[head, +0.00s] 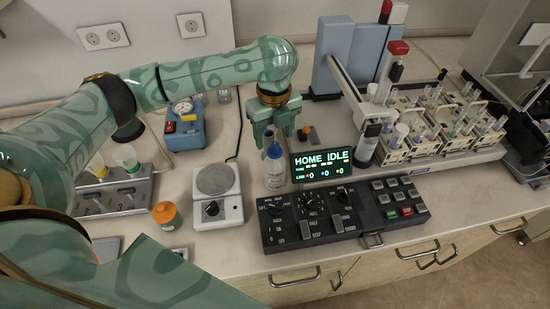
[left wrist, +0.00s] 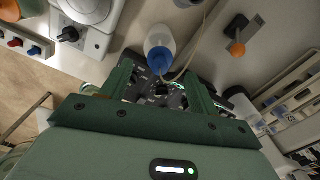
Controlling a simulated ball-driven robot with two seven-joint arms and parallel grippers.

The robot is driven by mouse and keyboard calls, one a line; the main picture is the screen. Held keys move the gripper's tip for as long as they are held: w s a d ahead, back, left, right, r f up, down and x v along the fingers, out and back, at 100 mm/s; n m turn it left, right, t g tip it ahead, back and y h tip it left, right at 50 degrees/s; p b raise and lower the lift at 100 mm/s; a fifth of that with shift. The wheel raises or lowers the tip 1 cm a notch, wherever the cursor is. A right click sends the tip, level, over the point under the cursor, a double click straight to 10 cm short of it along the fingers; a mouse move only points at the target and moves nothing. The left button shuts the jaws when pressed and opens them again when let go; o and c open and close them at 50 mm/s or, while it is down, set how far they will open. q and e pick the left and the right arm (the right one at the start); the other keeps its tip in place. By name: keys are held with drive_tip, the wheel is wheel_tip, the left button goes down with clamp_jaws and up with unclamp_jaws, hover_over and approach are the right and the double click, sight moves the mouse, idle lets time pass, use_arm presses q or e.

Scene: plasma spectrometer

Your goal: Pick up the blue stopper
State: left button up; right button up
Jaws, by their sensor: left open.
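The only clear blue top is a blue cap (head: 274,151) on a pale squeeze bottle (head: 274,172), which stands upright on the bench between the hot plate and the control panel. I cannot tell if this cap is the blue stopper. My left gripper (head: 275,138) is open, pointing down just above and behind the bottle. In the left wrist view the blue cap (left wrist: 160,59) shows just beyond the open fingers (left wrist: 160,85), roughly between them, with nothing held. Contact with the cap cannot be made out. My right gripper is not in view.
The hot plate (head: 217,190) stands left of the bottle, the control panel (head: 345,212) in front right and the display (head: 321,165) right. A small orange-topped item (head: 306,134) sits behind. Racks of tubes (head: 440,120) fill the right. An orange-lidded jar (head: 165,215) stands left.

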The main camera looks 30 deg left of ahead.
sight(275, 144)
use_arm(q)
wheel_tip(275, 144, down, 5)
drive_tip(key=shift+d+r+b, duration=0.1)
drive_tip(key=shift+b, duration=0.85)
drive_tip(key=shift+r, duration=0.1)
drive_tip(key=shift+c, duration=0.3)
drive_tip(key=c, duration=1)
drive_tip(key=shift+r, duration=0.1)
wheel_tip(275, 144, up, 18)
drive_tip(key=p, duration=0.6)
drive_tip(key=shift+p, duration=0.35)
